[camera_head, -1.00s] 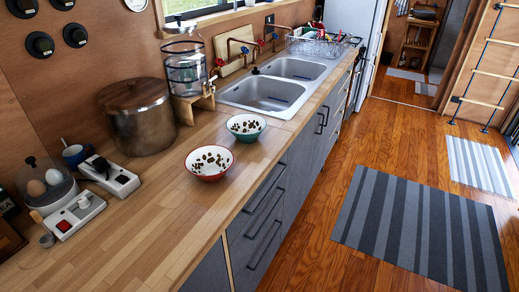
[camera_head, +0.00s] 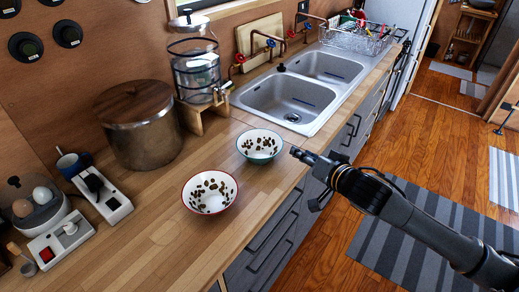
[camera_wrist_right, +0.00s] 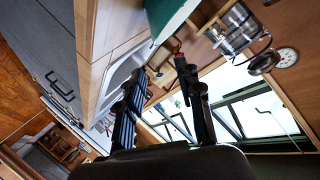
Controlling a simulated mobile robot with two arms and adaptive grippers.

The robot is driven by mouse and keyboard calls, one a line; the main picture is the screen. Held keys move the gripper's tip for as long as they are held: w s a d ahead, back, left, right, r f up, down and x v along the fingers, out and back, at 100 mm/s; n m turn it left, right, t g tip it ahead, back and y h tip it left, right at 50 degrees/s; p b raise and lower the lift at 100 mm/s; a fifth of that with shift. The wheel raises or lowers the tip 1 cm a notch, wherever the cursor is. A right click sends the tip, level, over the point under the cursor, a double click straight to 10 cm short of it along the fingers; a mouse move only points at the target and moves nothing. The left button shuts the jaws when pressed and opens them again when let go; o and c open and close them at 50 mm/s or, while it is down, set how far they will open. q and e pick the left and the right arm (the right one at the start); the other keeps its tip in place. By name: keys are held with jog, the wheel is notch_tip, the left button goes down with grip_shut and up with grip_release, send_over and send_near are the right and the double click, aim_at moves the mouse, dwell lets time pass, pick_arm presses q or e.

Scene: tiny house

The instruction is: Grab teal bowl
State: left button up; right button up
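The teal bowl (camera_head: 260,146), white inside with brown spots and a teal outside, stands upright on the wooden counter (camera_head: 150,235) before the sink. A similar red-rimmed bowl (camera_head: 210,192) stands in front of it, to the left. My right gripper (camera_head: 307,179) is to the right of the teal bowl, by the counter's front edge, apart from it. In the wrist view, my right gripper (camera_wrist_right: 160,69) has its two fingers spread with nothing between them. A teal surface (camera_wrist_right: 172,18), likely the teal bowl, shows beyond the fingertips at the top. My left gripper is not in view.
A large pot (camera_head: 140,125) and a glass dispenser (camera_head: 195,65) stand behind the bowls. The double sink (camera_head: 285,100) lies beyond the teal bowl. An egg cooker (camera_head: 35,200) and sockets (camera_head: 103,193) are at left. The front left counter is clear.

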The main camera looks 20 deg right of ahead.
jog(key=p, duration=0.1)
send_near(280, 140)
jog(key=x, duration=0.4)
jog(key=shift+a+r, duration=0.15)
jog(key=shift+r, duration=0.1)
jog(key=shift+d+p+x, duration=0.2)
jog(key=shift+p+x, duration=0.5)
jog(key=shift+x, duration=1.6)
jog(key=shift+w+a+f, duration=0.1)
jog(key=shift+w+f, duration=0.25)
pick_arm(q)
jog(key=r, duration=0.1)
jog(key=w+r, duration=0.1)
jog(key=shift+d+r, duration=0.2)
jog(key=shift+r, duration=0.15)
pick_arm(e)
grip_shut()
